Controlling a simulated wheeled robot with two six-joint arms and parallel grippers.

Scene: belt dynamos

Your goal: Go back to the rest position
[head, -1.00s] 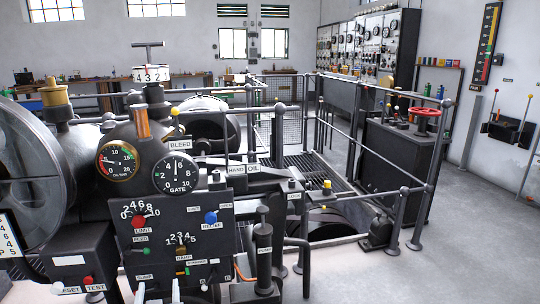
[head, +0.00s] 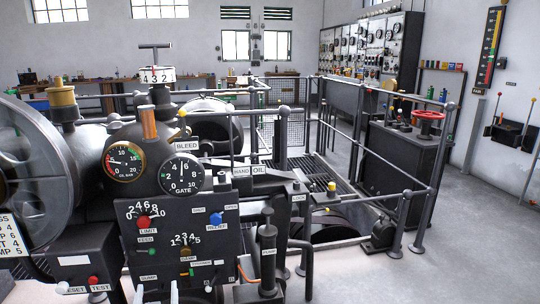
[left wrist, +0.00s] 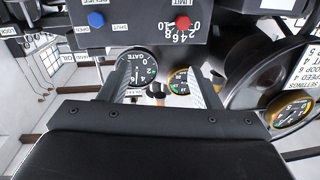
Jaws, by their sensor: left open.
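My left gripper (head: 156,293) shows only as two pale fingertips at the bottom edge of the head view, in front of the lower part of the black control panel (head: 165,228). In the left wrist view the two fingers of my left gripper (left wrist: 157,82) are spread apart with nothing held between them. Beyond them are the gate gauge (left wrist: 137,69) and the oil gauge (left wrist: 180,82); the panel (left wrist: 140,30) appears upside down at the top. The rest of my left arm is hidden. My right gripper is not in view.
The panel carries a red limit knob (head: 144,222) and a blue relief knob (head: 216,218). A large wheel (head: 35,165) stands at the left. Railings (head: 375,155) surround a floor opening at the right. The floor (head: 470,240) is clear at far right.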

